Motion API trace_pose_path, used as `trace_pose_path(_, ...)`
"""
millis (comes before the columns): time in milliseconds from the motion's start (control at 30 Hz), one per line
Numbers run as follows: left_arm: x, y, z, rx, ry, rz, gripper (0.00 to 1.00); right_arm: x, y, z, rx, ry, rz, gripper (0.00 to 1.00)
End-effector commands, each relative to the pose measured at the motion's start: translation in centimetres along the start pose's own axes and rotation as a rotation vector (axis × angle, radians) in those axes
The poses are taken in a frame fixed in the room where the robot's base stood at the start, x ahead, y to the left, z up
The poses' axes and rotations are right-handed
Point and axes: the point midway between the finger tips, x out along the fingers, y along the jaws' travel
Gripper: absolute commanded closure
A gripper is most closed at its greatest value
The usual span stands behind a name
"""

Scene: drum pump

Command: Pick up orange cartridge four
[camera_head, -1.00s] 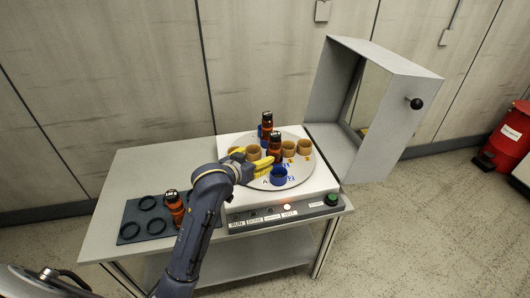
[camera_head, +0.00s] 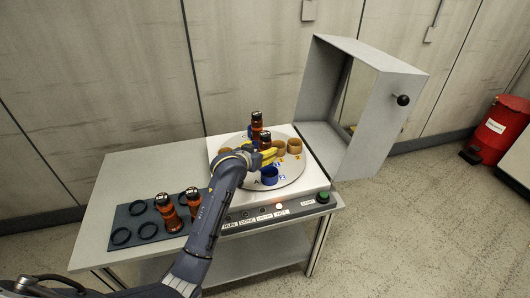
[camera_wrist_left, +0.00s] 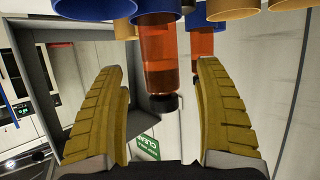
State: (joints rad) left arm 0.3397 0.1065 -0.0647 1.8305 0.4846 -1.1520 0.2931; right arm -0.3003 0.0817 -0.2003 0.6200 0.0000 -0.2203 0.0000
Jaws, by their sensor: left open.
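Two orange cartridges with black caps stand at the turntable (camera_head: 293,172): a rear one (camera_head: 257,119) and a nearer one (camera_head: 265,137). My left gripper (camera_head: 269,155) has its yellow fingers at the nearer one, which they partly hide. In the left wrist view the fingers are open (camera_wrist_left: 160,75), with an orange cartridge (camera_wrist_left: 158,60) between them and a gap on each side. Another cartridge (camera_wrist_left: 203,68) shows behind it. Two more orange cartridges, one left (camera_head: 167,214) and one right (camera_head: 193,203), stand on the dark mat (camera_head: 133,223). I cannot read their numbers. My right gripper is out of view.
A blue ring holder (camera_head: 269,176) sits just in front of the fingers. Tan holders (camera_head: 294,146) stand to their right. An open grey hood (camera_head: 375,120) with a black knob rises right of the turntable. Buttons line the front panel (camera_head: 258,216). The table's left rear is clear.

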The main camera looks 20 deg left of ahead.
Motion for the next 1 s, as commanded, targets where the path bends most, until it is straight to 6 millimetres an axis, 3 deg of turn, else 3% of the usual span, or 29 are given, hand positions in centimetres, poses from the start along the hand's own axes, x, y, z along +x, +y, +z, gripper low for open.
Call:
trace_pose_path(400,4.3,-0.1,0.1,0.001,-0.001,0.000,0.30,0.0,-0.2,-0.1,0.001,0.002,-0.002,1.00)
trace_pose_path(767,4.7,-0.1,0.1,0.001,0.000,0.000,0.30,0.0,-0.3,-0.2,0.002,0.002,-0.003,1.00)
trace_pose_path(1000,4.7,-0.1,0.1,0.000,0.000,0.000,0.54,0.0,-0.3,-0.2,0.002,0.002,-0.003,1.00)
